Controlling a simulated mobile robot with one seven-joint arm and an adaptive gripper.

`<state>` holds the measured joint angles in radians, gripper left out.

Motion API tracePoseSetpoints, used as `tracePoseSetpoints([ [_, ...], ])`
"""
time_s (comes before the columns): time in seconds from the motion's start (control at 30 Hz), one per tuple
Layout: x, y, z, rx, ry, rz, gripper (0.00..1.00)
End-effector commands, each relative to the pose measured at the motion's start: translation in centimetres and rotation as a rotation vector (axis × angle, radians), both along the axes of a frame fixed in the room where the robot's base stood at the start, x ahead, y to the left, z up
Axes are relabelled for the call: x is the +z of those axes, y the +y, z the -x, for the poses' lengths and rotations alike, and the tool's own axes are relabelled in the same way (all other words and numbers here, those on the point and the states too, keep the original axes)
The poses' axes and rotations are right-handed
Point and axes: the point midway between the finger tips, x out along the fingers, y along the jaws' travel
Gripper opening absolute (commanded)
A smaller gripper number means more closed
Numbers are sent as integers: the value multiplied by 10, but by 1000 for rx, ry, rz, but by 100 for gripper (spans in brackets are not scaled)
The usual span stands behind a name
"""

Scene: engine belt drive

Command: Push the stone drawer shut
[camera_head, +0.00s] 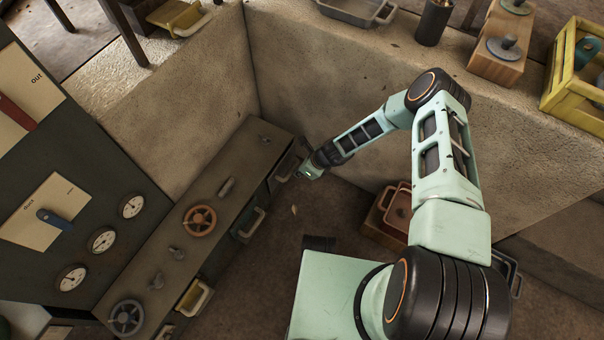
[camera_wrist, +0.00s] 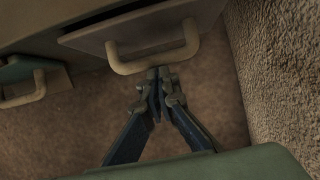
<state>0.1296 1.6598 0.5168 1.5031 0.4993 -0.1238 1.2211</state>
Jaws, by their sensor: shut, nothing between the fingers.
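A grey drawer front (camera_wrist: 130,32) with a pale bar handle (camera_wrist: 155,62) fills the top of the wrist view. It stands out from the cabinet, with a dark gap along its top edge. In the head view this drawer (camera_head: 284,168) is at the cabinet's far end, by the wall corner. No label shows, so I cannot tell whether it is the stone drawer. My gripper (camera_wrist: 159,76) is shut and empty, its tips together right at the handle; I cannot tell if they touch it. In the head view my gripper (camera_head: 301,175) is just right of the drawer front.
A stone wall (camera_wrist: 275,70) stands close on the right in the wrist view. A second drawer handle (camera_wrist: 22,92) is at left. The cabinet (camera_head: 225,215) carries wheels and knobs; a yellowish drawer (camera_head: 195,298) stands open nearer. Crates (camera_head: 397,210) sit on the floor beneath my arm.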

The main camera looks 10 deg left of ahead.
Motion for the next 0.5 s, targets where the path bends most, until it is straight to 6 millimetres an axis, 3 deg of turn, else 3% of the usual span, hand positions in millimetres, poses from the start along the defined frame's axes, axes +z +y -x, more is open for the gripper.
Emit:
tracePoseSetpoints([
  [0.5,2,5,-3,0,-3,-5,0],
])
